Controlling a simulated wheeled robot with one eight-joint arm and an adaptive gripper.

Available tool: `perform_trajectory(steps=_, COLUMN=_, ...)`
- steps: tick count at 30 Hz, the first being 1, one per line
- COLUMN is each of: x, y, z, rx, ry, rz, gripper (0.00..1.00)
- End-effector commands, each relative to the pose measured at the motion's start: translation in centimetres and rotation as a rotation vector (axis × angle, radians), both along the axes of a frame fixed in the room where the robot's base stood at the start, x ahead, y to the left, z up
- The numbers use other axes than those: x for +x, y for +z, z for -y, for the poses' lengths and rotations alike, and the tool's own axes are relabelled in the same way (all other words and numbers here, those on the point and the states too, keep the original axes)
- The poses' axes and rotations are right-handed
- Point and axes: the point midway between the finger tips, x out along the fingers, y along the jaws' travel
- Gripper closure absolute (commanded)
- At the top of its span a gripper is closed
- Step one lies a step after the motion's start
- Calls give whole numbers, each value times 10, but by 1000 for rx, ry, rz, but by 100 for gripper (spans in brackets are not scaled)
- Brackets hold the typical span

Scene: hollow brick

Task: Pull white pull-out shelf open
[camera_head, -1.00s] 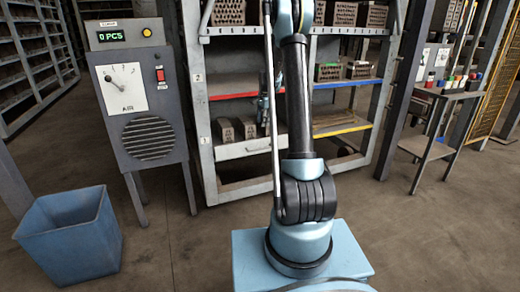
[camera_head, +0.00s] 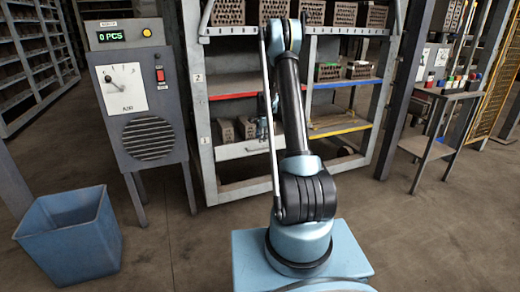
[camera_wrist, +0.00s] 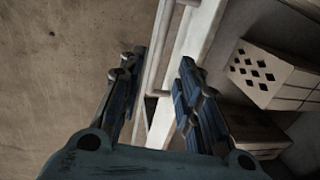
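The white pull-out shelf (camera_head: 236,151) is the lower left shelf of the grey rack in the head view, with hollow bricks on it. Its white front (camera_wrist: 199,35) runs through the middle of the wrist view, with a thin white handle bar (camera_wrist: 155,58) alongside it. My gripper (camera_wrist: 158,70) is open, its two dark blue fingers spread apart. The handle bar shows between the fingers, and the right finger overlaps the shelf front. I cannot tell whether either finger touches. In the head view my arm mostly hides the gripper.
A hollow brick (camera_wrist: 262,76) lies close to the right finger. A grey control box (camera_head: 145,100) and a blue bin (camera_head: 70,235) stand to the left. A small side table (camera_head: 440,135) stands at right. The floor before the rack is clear.

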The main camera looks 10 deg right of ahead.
Motion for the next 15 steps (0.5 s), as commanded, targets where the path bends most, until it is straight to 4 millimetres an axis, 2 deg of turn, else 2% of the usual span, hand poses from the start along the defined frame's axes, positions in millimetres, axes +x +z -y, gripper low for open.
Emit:
perform_trajectory(steps=9, x=9, y=-48, z=-2, rx=0, ry=0, rz=0, gripper=69)
perform_trajectory(steps=15, x=13, y=-68, z=-3, rx=0, ry=0, rz=0, gripper=69)
